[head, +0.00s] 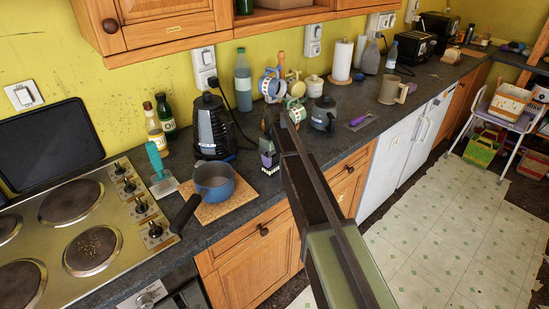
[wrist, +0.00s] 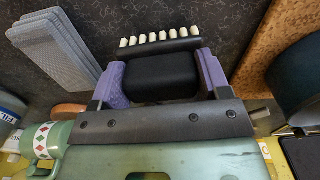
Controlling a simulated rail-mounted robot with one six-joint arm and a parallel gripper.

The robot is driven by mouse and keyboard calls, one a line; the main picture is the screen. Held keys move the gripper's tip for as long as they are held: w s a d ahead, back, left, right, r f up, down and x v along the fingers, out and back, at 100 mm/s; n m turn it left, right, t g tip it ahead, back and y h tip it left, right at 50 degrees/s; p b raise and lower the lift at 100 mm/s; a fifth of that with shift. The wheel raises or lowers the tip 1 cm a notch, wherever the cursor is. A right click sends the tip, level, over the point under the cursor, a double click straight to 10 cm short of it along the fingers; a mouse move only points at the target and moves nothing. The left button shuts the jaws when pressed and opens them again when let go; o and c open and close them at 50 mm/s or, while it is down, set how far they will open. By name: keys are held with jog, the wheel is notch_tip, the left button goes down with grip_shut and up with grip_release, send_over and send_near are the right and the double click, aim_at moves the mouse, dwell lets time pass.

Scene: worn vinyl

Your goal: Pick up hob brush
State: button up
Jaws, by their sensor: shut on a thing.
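The hob brush (wrist: 160,78) is a black block with a row of pale bristle tufts along its far edge in the wrist view. My gripper (wrist: 160,80) is shut on it, with purple pads on both sides. In the head view my gripper (head: 268,146) reaches down over the counter between the kettle and the mugs. The brush (head: 269,168) shows there as a small dark and pale end below the fingers. Its bristle end is close to the worktop; I cannot tell if it touches. The rest is hidden by my fingers.
A blue pan (head: 213,181) sits on a cork board (head: 207,212) left of my gripper, near the hob (head: 88,225). A black kettle (head: 211,128) stands behind. Mugs and a dark pot (head: 324,114) stand close right. The counter's front edge is nearby.

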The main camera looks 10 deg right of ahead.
notch_tip(320, 180, up, 18)
jog(key=p, duration=1.6)
jog(key=shift+p, duration=0.4)
jog(key=shift+o, duration=1.2)
jog(key=shift+c, duration=0.7)
notch_tip(320, 180, down, 12)
jog(key=b, duration=1.2)
jog(key=shift+r, duration=0.35)
